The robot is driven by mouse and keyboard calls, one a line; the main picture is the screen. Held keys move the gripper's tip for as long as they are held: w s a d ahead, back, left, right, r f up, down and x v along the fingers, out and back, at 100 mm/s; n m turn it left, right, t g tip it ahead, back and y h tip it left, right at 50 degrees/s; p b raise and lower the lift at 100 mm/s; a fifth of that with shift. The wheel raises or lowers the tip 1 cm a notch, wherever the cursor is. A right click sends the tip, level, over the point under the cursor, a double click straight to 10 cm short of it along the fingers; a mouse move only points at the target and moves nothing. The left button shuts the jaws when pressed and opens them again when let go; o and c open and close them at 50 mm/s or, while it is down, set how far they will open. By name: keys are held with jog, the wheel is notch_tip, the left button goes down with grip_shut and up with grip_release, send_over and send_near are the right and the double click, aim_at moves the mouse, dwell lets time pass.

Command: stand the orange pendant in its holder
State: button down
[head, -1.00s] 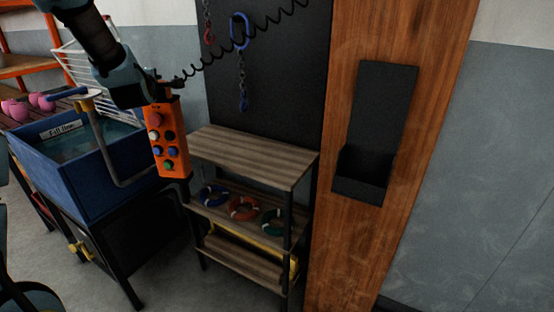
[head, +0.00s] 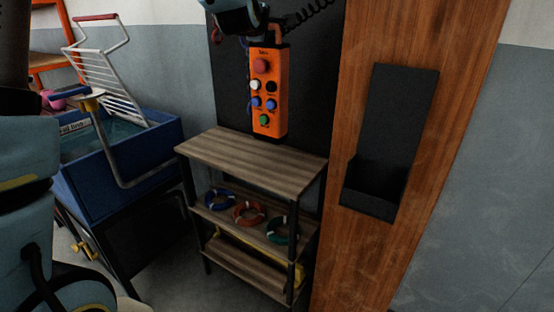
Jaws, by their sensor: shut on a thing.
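The orange pendant (head: 264,104) hangs upright in the head view, its button face with red, white, black, blue and green buttons turned toward the camera. My gripper (head: 266,32) is shut on the pendant at its top end; the fingertips are only partly seen. The pendant is in the air in front of the black panel, above the back of the shelf top. The holder (head: 370,200), a black open-topped pocket with a tall back plate, is fixed to the wooden post to the right. The pendant is apart from it, to its left and higher than the pocket.
A wooden shelf unit (head: 250,152) stands below the pendant, with blue, red and green rings on its middle shelf. A blue water tank (head: 120,165) with a white rack (head: 100,75) is at the left. The wooden post (head: 420,150) is clear around the holder. A coiled cable (head: 292,22) runs up from the pendant.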

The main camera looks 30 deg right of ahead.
aim_at(271, 66)
jog(key=shift+s+d+r, duration=0.1)
jog(key=shift+s+d, duration=0.05)
jog(key=shift+d, duration=0.1)
notch_tip(271, 66, down, 10)
jog(key=p, duration=0.2)
jog(key=shift+r+p, duration=0.1)
jog(key=shift+p, duration=0.2)
jog(key=c, duration=1.3)
grip_release()
jog(key=shift+f, duration=0.3)
jog(key=o, duration=0.5)
jog(key=shift+r, duration=0.1)
